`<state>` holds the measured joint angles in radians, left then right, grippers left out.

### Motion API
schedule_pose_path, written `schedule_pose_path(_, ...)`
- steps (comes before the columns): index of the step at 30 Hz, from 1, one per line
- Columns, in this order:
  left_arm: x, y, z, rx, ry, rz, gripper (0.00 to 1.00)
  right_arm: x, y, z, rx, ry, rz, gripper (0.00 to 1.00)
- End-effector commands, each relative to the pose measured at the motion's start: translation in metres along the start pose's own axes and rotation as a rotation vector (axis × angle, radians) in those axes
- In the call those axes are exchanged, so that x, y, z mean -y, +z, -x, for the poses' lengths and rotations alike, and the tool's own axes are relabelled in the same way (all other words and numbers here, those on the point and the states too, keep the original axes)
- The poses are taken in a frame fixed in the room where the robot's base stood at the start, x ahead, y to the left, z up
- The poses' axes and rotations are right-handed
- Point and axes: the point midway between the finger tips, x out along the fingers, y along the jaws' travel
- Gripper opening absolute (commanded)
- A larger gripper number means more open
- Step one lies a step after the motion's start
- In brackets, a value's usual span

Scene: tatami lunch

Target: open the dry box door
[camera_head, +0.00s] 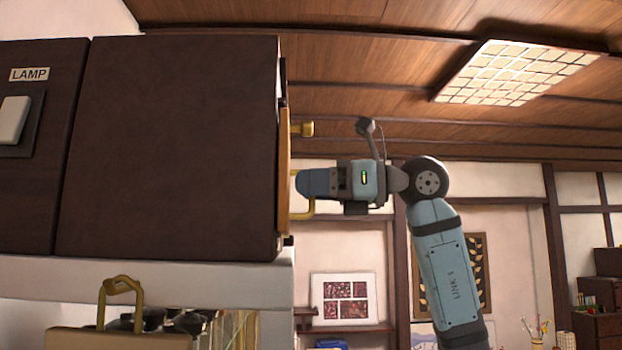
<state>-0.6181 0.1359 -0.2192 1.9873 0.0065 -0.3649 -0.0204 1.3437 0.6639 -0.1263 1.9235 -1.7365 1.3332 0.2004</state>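A large dark brown box (170,150), which I take to be the dry box, fills the left of the head view. Its door (284,170) shows edge-on as a thin tan strip on the right side and looks closed. A brass handle (304,215) sticks out from the door, its upper part hidden behind my gripper. My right gripper (300,185) points left at the door, with its fingertips at the handle. The fingers are seen side-on and overlap, so I cannot tell whether they grip the handle. My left gripper is not in view.
A brass knob (303,129) sticks out above my gripper. A panel with a LAMP label (29,74) and a white switch (14,120) is at the far left. Below the box is a white ledge (170,280) and a tan case with a brass handle (120,337). Space right of the door holds my arm.

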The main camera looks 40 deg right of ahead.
Motion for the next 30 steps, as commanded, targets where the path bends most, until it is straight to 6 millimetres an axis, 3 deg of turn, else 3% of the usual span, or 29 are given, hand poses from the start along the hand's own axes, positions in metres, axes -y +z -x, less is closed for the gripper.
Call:
schedule_pose_path(9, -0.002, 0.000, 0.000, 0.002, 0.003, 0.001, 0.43, 0.000, 0.000, -0.003, 0.000, 0.000, 0.000, 0.35)
schedule_pose_path(14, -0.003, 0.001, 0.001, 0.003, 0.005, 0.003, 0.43, 0.000, 0.000, -0.003, 0.000, 0.000, 0.000, 0.00)
schedule_pose_path(23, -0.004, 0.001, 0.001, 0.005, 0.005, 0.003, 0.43, 0.001, 0.000, -0.001, 0.002, -0.012, 0.000, 0.00)
schedule_pose_path(30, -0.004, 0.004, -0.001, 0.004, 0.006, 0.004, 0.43, 0.000, 0.000, 0.013, 0.002, -0.099, 0.003, 0.00)
